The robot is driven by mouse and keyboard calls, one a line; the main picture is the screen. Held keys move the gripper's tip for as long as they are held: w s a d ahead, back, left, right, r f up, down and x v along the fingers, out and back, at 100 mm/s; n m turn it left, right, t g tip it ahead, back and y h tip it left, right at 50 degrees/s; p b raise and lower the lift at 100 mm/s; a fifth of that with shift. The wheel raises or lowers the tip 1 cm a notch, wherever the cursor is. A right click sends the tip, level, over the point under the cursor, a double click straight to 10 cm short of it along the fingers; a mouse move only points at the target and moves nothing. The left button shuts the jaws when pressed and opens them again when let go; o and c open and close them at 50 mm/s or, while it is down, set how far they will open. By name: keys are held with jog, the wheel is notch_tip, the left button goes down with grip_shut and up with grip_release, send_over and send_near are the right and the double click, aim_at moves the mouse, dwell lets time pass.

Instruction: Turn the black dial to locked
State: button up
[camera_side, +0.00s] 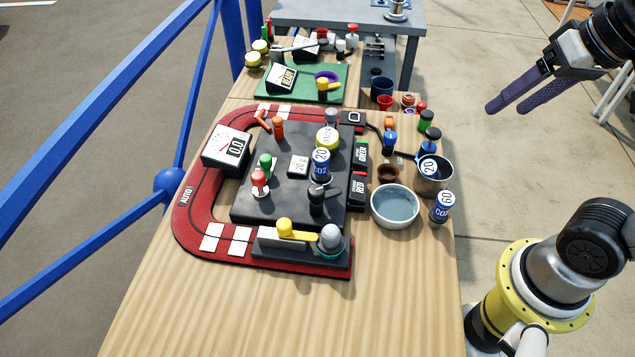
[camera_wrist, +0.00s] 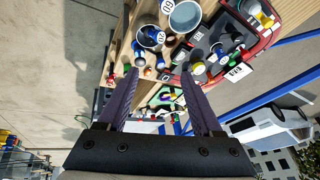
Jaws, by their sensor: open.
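The black dial (camera_side: 316,200) stands on the dark grey panel (camera_side: 270,205), near the panel's front right part. It is a black knob with a short pointer or lever toward the upper right; any locked mark is too small to read. My gripper (camera_side: 508,108) is high at the upper right, beyond the table's right edge and far from the dial. Its two purple fingers are apart, with nothing between them. In the wrist view my gripper (camera_wrist: 160,72) also shows open and empty, with the cluttered table beyond; I cannot single out the dial there.
Red and green knobs, a yellow disc and a blue 20 can (camera_side: 321,165) crowd the panel. A yellow-handled lever (camera_side: 290,230) stands in front. A grey bowl (camera_side: 395,207), metal pot (camera_side: 433,176) and blue 60 can (camera_side: 440,208) stand right. The table's front is clear.

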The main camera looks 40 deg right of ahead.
jog(key=w+a+r+m+g, duration=0.1)
jog(key=w+a+r+m, duration=0.2)
jog(key=w, duration=0.4)
jog(key=n+g, duration=0.3)
jog(key=g, duration=0.1)
send_over(316, 190)
notch_tip(316, 190, down, 8)
notch_tip(316, 190, down, 13)
jog(key=shift+d+f, duration=0.1)
jog(key=shift+f, duration=0.05)
grip_shut()
